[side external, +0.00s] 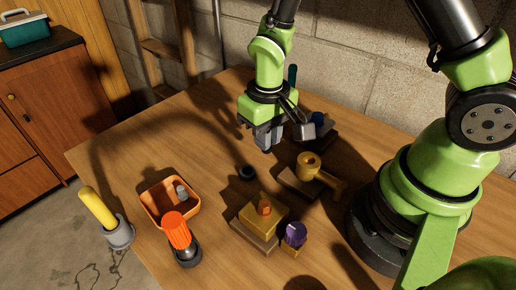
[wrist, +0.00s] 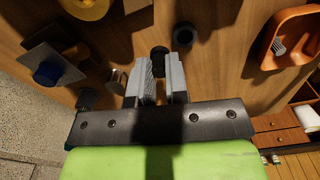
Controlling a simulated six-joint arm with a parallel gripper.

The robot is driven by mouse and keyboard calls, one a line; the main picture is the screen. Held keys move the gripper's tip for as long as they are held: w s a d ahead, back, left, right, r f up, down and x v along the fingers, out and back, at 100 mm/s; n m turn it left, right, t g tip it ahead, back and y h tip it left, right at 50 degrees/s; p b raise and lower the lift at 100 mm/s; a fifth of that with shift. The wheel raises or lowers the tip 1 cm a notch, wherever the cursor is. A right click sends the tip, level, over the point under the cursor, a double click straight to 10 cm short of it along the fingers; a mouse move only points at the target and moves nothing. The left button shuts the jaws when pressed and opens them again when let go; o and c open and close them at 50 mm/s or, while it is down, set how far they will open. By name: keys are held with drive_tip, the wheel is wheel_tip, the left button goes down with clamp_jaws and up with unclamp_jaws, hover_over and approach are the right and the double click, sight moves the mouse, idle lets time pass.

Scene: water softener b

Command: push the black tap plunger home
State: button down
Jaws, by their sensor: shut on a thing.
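My gripper (side external: 267,147) hangs above the table near the middle of the side view, its grey fingers pointing down. In the wrist view its two fingers (wrist: 161,78) stand close together with a narrow dark gap. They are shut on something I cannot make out. A small black round piece (side external: 247,173) sits on the wood, left of and below my gripper in the side view. A black round piece (wrist: 159,57) shows just beyond the fingertips in the wrist view. I cannot tell which black part is the tap plunger. A yellow tap-like fitting (side external: 310,166) rests on a block to the right.
An orange tray (side external: 148,204) holds a grey piece. An orange-handled tool (side external: 178,232), a yellow-handled tool (side external: 98,209), a yellow block (side external: 250,219) and a purple-topped piece (side external: 295,236) stand towards the front. A blue-topped piece (side external: 319,118) is behind my gripper.

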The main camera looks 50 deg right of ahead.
drive_tip(key=s+d+r+m, duration=0.4)
drive_tip(key=s, duration=0.3)
drive_tip(key=shift+s+r, duration=0.3)
drive_tip(key=shift+r, duration=0.1)
drive_tip(key=shift+d, duration=0.1)
drive_tip(key=shift+f, duration=2.3)
drive_tip(key=shift+f, duration=0.8)
drive_tip(key=shift+f, duration=0.15)
